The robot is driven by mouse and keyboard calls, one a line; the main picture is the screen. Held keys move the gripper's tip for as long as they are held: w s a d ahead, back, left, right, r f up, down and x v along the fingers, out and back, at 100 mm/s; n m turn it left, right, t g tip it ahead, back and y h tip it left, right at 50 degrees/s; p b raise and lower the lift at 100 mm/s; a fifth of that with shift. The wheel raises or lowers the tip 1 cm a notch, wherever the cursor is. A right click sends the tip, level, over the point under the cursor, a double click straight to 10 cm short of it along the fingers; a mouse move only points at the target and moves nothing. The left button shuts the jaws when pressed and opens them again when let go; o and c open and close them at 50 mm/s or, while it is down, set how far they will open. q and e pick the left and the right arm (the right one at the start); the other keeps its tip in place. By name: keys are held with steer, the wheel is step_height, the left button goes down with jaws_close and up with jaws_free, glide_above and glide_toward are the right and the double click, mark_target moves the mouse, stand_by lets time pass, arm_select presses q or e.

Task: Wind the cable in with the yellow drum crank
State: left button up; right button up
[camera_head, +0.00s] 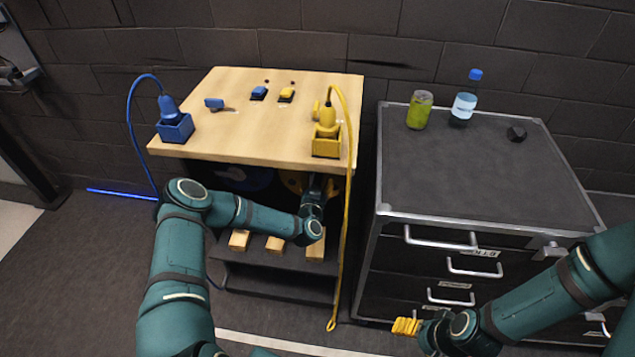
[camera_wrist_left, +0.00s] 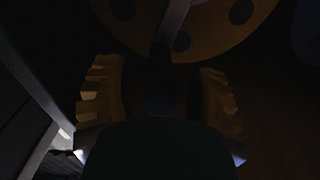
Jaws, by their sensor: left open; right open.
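The yellow drum (camera_head: 294,182) sits in shadow under the wooden table, mostly hidden by the tabletop and my left arm. In the left wrist view the yellow drum (camera_wrist_left: 215,40) shows as a disc with dark holes and a grey crank arm (camera_wrist_left: 174,18) across it. A dark knob-like shape (camera_wrist_left: 160,62) lies below this arm, between the fingers of my left gripper (camera_wrist_left: 160,95). The left gripper is open; contact cannot be told. The yellow cable (camera_head: 347,200) loops from the yellow plug (camera_head: 327,115) and hangs to the floor. My right gripper (camera_head: 406,327) is open near the drawer cabinet.
The wooden table (camera_head: 245,135) holds a blue socket box (camera_head: 176,129), a yellow socket box (camera_head: 326,147) and small switches. A blue drum (camera_head: 243,178) is under it, with wooden blocks (camera_head: 239,240) below. The cabinet (camera_head: 465,170) carries a can (camera_head: 419,110) and bottle (camera_head: 463,105).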

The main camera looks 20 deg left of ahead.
arm_select(q)
steer(key=shift+w, duration=0.1)
steer(key=shift+c, duration=0.5)
jaws_close()
steer(key=shift+d+f+m, duration=0.1)
steer(key=shift+d+m, duration=0.15)
steer(key=shift+m, duration=0.05)
